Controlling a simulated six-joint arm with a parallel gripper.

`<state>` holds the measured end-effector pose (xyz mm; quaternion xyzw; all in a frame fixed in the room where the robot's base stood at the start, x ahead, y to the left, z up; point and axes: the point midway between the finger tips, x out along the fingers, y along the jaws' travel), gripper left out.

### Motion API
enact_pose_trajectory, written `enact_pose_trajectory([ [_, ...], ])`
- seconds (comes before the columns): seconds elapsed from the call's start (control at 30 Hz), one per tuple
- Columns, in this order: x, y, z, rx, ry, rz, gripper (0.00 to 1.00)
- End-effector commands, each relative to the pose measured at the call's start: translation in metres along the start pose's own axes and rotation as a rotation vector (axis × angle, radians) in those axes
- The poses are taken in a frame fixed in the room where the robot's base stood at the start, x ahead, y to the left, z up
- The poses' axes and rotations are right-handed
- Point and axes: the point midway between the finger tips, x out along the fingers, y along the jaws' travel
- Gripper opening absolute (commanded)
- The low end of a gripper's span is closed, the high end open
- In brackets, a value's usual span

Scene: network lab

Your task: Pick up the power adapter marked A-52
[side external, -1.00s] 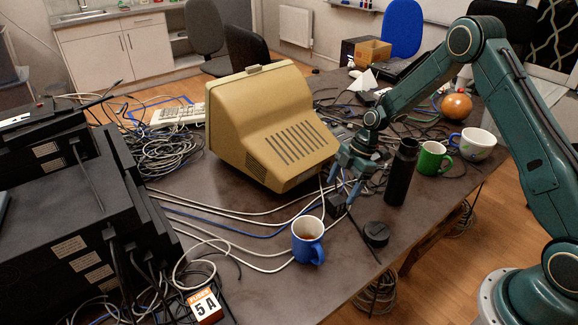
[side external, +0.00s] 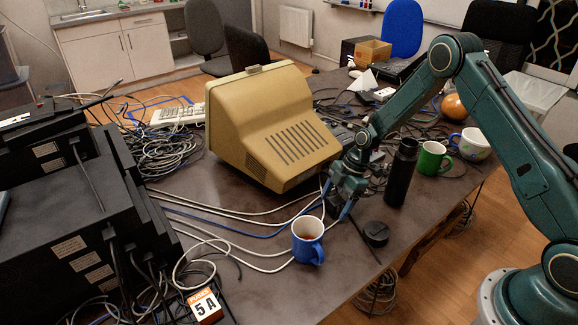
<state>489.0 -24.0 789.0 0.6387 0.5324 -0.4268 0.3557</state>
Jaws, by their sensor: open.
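A small black block, seemingly a power adapter (side external: 333,209), lies on the table between the monitor and the blue mug. No A-52 mark is legible on it. My gripper (side external: 336,206) points down over it, with its blue-green fingers apart, one to the left and one to the right of the block. The fingers and gripper body hide much of the block. I cannot tell whether the fingers touch it.
A blue mug (side external: 308,240) stands close in front, and a black bottle (side external: 401,172) to the right. A round black object (side external: 376,234) lies near the table edge. The beige monitor (side external: 268,125) is behind left. Loose cables (side external: 225,243) cross the table.

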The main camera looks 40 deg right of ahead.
Motion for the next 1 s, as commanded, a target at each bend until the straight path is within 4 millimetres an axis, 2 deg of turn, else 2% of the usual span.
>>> enact_pose_trajectory([
  [0.33, -0.0003, 0.0001, 0.0, 0.0, 0.0, 0.0, 0.76],
  [0.37, -0.0003, 0.0001, 0.0, 0.0, 0.0, 0.0, 0.72],
  [0.6, -0.0004, 0.0001, 0.0, 0.0, 0.0, 0.0, 0.25],
  [1.0, -0.0037, 0.0006, -0.0015, -0.001, 0.0, 0.002, 0.24],
])
